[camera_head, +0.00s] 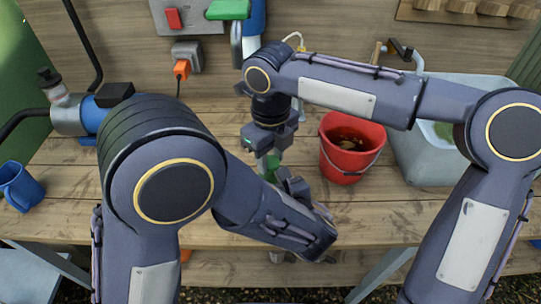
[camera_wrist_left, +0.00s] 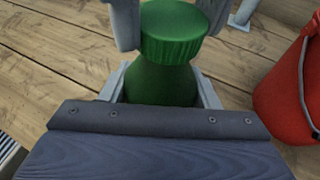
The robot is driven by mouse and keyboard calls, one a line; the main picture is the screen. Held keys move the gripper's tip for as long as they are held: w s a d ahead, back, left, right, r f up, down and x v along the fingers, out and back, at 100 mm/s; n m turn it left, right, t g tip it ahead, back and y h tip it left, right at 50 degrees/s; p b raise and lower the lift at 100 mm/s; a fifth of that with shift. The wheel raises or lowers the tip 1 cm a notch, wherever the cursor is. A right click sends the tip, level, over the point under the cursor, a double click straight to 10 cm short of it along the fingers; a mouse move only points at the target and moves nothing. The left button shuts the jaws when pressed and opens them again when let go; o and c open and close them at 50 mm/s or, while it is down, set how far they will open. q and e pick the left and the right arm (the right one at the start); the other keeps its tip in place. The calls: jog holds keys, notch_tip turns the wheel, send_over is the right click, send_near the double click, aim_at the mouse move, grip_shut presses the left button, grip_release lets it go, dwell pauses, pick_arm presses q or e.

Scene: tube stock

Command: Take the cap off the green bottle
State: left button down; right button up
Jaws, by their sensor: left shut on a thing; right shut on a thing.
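The green bottle (camera_wrist_left: 162,84) stands upright on the wooden bench, and a bit of it shows between the arms in the head view (camera_head: 271,165). Its ribbed green cap (camera_wrist_left: 172,38) sits at the top of the bottle, with no clear gap visible. My left gripper (camera_wrist_left: 160,98) is shut around the bottle's body from the side. My right gripper (camera_head: 267,152) points down from above, and its two fingers flank the cap in the left wrist view (camera_wrist_left: 171,22). It is shut on the cap. The arms hide most of the bottle in the head view.
A red bucket (camera_head: 346,162) with dark contents stands just right of the bottle. A grey basin (camera_head: 410,150) is farther right. A blue mug (camera_head: 20,186) and a blue machine (camera_head: 93,113) are at the left. The bench's front edge is close by.

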aim_at(270, 162)
jog(key=shift+r, duration=0.2)
dwell(0.6)
jog(key=shift+r, duration=0.95)
jog(key=shift+r, duration=0.1)
jog(key=shift+r, duration=1.9)
pick_arm(q)
jog(key=shift+c, duration=2.1)
grip_release()
jog(key=shift+s, duration=0.1)
